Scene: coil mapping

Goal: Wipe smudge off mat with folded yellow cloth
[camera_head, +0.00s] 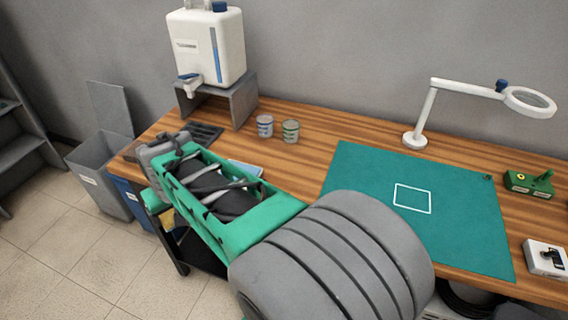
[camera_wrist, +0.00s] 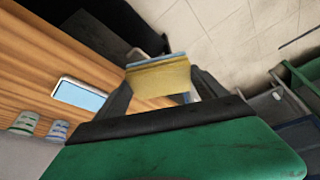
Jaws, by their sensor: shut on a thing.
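My gripper (camera_wrist: 160,88) is shut on the folded yellow cloth (camera_wrist: 160,77), which sits between the two dark fingers in the wrist view. The cloth has a bluish-grey top edge. Floor tiles show behind it, beyond the table edge. In the head view my arm hides most of the gripper; a small yellow patch (camera_head: 167,218), apparently the cloth, shows below the table's left end. The green mat (camera_head: 465,235) lies flat on the right part of the table, with a white rectangle outline (camera_head: 412,198) on it. I cannot make out a smudge; my arm covers the mat's near-left corner.
The wooden table (camera_head: 330,140) holds two cups (camera_head: 265,126) (camera_head: 290,131), a water container (camera_head: 207,45) on a grey stand, a magnifier lamp (camera_head: 415,139), a green device (camera_head: 529,183) and a white box (camera_head: 545,258). A grey bin (camera_head: 97,165) stands left of the table.

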